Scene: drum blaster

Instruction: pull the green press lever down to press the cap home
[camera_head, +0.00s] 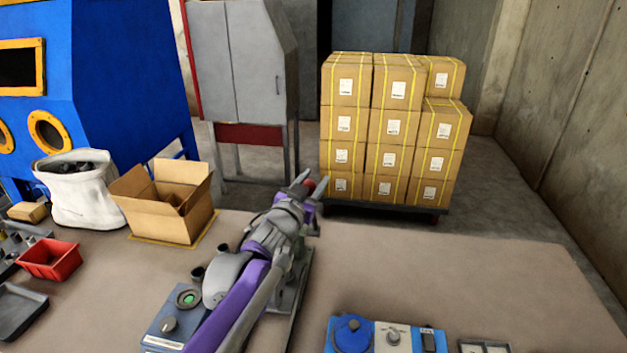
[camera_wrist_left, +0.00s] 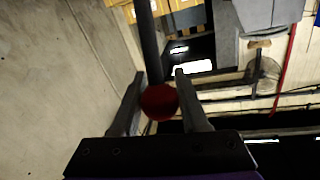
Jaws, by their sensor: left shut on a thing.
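My left gripper (camera_head: 309,184) reaches up and away over the table, with its fingers on either side of a red ball knob (camera_head: 311,187). In the left wrist view, the fingers (camera_wrist_left: 158,100) close around the red knob (camera_wrist_left: 159,102), at the end of a dark rod (camera_wrist_left: 150,45). The rod looks dark, and I see no green on it. My left arm hides most of the press. A grey metal piece (camera_head: 293,300) shows beside the arm. The cap cannot be made out. My right gripper is not in view.
A blue control box with a green button (camera_head: 188,298) sits left of my arm. Another blue device (camera_head: 352,334) is at the front. An open carton (camera_head: 172,205), a white sack (camera_head: 80,190) and a red bin (camera_head: 50,259) stand left. The table's right side (camera_head: 480,280) is clear.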

